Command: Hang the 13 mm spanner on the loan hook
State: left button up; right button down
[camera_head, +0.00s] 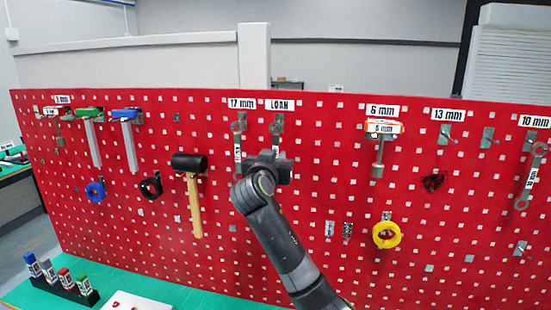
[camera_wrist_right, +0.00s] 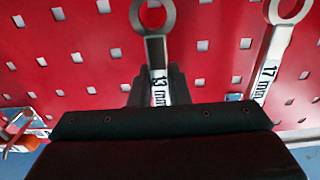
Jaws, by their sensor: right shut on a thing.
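The 13 mm spanner (camera_wrist_right: 155,52) is between the fingers of my right gripper (camera_wrist_right: 157,88), which is shut on its labelled shank. One ring end shows clear of the fingers in the right wrist view. In the head view my right gripper (camera_head: 268,163) is in front of the red pegboard, below the LOAN label (camera_head: 280,104). The spanner's upper end (camera_head: 277,128) shows above the gripper, at the loan hook's place just under that label. The hook is mostly covered, and I cannot tell whether the ring is around it. My left gripper is not in view.
The 17 mm spanner (camera_head: 238,128) hangs close to the left of my right gripper. A mallet (camera_head: 194,205) hangs farther left. A yellow ring (camera_head: 386,235) hangs to the right. The hook under the 13 mm label (camera_head: 447,115) is bare. A green bench lies below the red pegboard (camera_head: 330,180).

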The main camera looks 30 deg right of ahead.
jog(key=c, duration=1.3)
grip_release()
